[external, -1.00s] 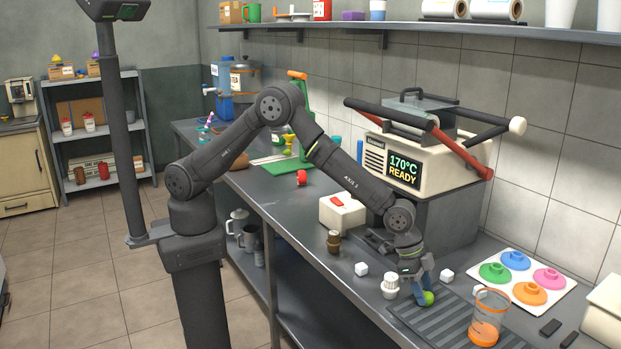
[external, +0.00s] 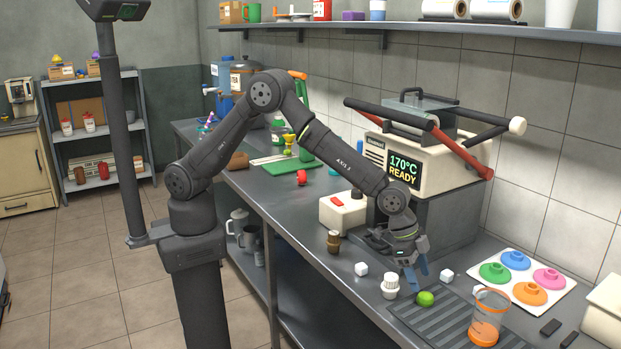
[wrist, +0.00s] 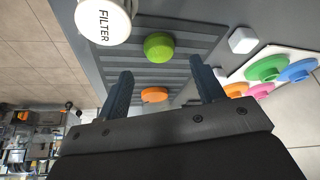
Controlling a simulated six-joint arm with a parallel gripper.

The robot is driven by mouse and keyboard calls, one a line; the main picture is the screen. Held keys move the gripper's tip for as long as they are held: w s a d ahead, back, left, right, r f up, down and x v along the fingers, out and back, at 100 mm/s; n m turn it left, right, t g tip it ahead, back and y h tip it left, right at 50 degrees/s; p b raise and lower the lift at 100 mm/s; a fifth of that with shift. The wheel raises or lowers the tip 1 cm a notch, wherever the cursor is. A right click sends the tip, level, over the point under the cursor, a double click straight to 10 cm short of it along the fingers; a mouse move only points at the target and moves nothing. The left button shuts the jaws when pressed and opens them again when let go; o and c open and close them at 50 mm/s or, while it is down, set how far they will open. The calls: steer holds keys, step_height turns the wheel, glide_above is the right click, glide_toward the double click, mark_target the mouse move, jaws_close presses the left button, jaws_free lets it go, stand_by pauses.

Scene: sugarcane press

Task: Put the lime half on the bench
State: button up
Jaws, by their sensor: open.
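The green lime half (external: 425,299) rests on the dark ribbed mat (external: 424,322) on the metal bench, near the mat's back left edge. In the wrist view the lime half (wrist: 159,46) lies beyond my fingertips, on the ribbed strips. My gripper (external: 415,284) is open and empty, a little above and to the left of the lime half, apart from it. The bench (external: 300,225) runs along the wall.
A white filter container (external: 390,287) stands just left of the lime half. A glass with orange content (external: 485,325) stands at the mat's right. The hot press (external: 425,155) stands behind my gripper.

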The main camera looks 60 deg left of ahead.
steer(key=shift+o, duration=0.5)
steer(key=v, duration=0.7)
steer(key=shift+r, duration=0.1)
glide_toward(425, 293)
steer(key=shift+m, duration=0.3)
steer(key=d+f, duration=0.2)
steer(key=f, duration=0.1)
steer(key=shift+w+d+f, duration=0.15)
steer(key=shift+w+d, duration=0.05)
steer(key=shift+d, duration=0.05)
steer(key=x, duration=0.2)
steer(key=a+x, duration=0.1)
steer(key=x, duration=0.1)
steer(key=shift+w+f, duration=0.15)
steer(key=shift+w+d+f, duration=0.1)
steer(key=shift+d+f, duration=0.2)
steer(key=shift+f, duration=0.25)
steer(key=c, duration=1.1)
steer(key=shift+r, duration=0.1)
steer(key=shift+c, duration=0.2)
